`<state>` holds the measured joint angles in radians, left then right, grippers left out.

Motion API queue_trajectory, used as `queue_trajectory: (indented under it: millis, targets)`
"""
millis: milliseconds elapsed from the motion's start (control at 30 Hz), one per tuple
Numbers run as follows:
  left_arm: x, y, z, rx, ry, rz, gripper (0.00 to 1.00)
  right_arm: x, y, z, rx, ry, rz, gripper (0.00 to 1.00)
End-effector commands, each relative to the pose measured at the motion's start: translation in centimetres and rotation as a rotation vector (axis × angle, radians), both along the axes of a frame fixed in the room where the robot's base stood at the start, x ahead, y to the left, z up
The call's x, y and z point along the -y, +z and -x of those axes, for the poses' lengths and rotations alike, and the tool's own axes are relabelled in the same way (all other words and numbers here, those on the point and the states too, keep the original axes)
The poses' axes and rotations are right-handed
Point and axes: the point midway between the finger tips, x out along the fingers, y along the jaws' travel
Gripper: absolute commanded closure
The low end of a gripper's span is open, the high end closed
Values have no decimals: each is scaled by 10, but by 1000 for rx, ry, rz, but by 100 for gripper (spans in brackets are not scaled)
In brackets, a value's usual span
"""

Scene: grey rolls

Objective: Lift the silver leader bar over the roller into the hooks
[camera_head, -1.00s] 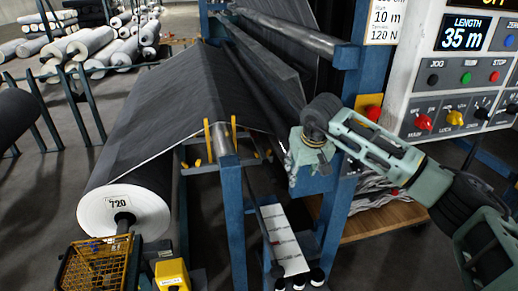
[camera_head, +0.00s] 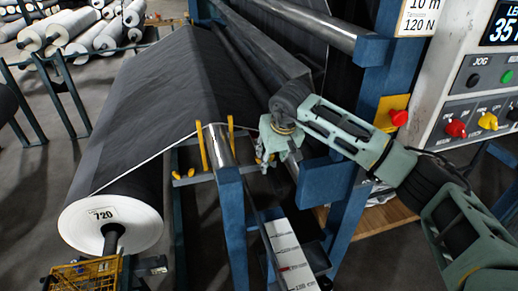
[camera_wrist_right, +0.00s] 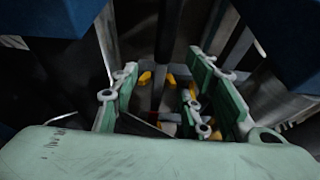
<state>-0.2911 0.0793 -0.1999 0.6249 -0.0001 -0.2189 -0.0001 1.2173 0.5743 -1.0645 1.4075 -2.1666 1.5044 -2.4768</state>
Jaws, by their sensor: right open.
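A short silver cylinder (camera_head: 217,146) lies between yellow upright prongs (camera_head: 202,147) on top of a blue post. I cannot tell whether it is the leader bar or a roller end. A longer silver roller (camera_head: 310,28) crosses the frame at the upper middle. My right gripper (camera_head: 268,160) hangs just right of the prongs, pointing down, apart from the silver cylinder. In the right wrist view my right gripper (camera_wrist_right: 165,100) has its green fingers spread, with yellow pieces (camera_wrist_right: 145,79) beyond and between them. Nothing is seen held. My left gripper is out of view.
A large dark-sheeted roll marked 720 (camera_head: 108,222) stands at left, its sheet (camera_head: 160,90) rising to the frame. A blue post (camera_head: 365,190) stands close behind my right arm. A control panel (camera_head: 475,100) is at right. White rolls (camera_head: 70,30) lie far back left.

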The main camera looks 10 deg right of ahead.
Motion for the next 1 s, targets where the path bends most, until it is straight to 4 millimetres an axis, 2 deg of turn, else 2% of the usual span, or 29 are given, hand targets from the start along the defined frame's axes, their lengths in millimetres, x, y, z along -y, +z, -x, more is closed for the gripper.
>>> queue_trajectory:
  millis: [200,300,467,700,1000]
  targets:
    - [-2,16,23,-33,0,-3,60,-4,-24,-7,-6,-1,-1,58]
    - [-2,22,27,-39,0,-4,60,-5,-39,-13,-4,0,-1,58]
    - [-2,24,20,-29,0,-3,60,-4,-54,-19,-1,1,0,58]
    - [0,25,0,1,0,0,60,-4,-56,-20,1,1,1,58]
    - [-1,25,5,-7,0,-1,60,-4,-55,-20,1,1,1,84]
